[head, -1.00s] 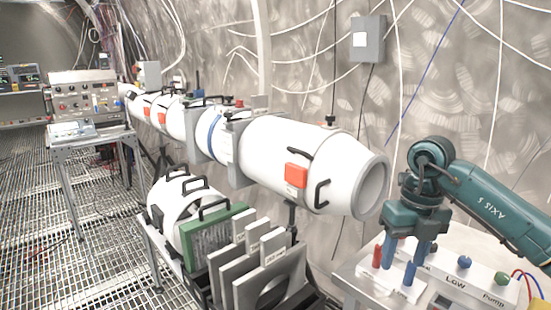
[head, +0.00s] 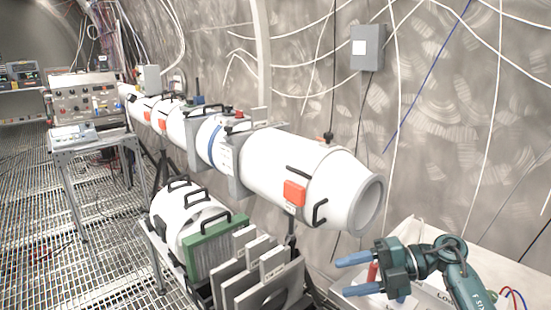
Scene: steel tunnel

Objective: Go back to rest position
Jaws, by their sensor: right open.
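My right gripper (head: 349,276) is teal with two blue fingers. The arm comes in from the bottom right and hides much of the panel. A red handle (head: 373,272) shows between and behind the fingers. Whether the gripper touches the panel cannot be told. My left gripper is not in view.
A long white tube (head: 290,175) with black handles runs along the wall. Below it, a cart holds a shorter white tube (head: 190,215), a green-framed filter (head: 215,243) and grey plates (head: 262,285). An instrument table (head: 85,145) stands at the left. The grating floor (head: 110,260) between has free room.

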